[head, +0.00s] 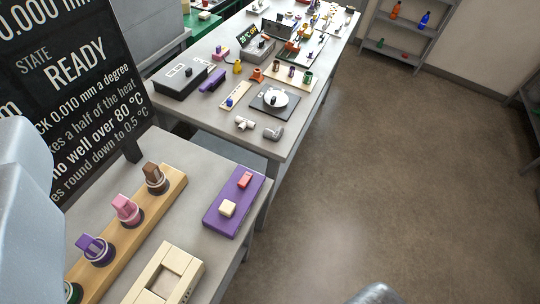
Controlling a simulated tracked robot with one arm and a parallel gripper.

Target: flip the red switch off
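A purple box (233,202) lies on the near grey bench, close to its right edge. I cannot tell from this angle which way the red switch is set. Nothing touches either switch. The fingers of my gripper cannot be made out. A pale grey part, probably mine, fills the left edge, and a rounded grey part shows at the bottom edge.
A wooden strip (172,190) with several coloured knobs and a cream frame (183,262) stand left of the purple box. A black text screen (75,80) rises behind. A cluttered long bench (200,118) extends away. Open floor (380,170) lies to the right.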

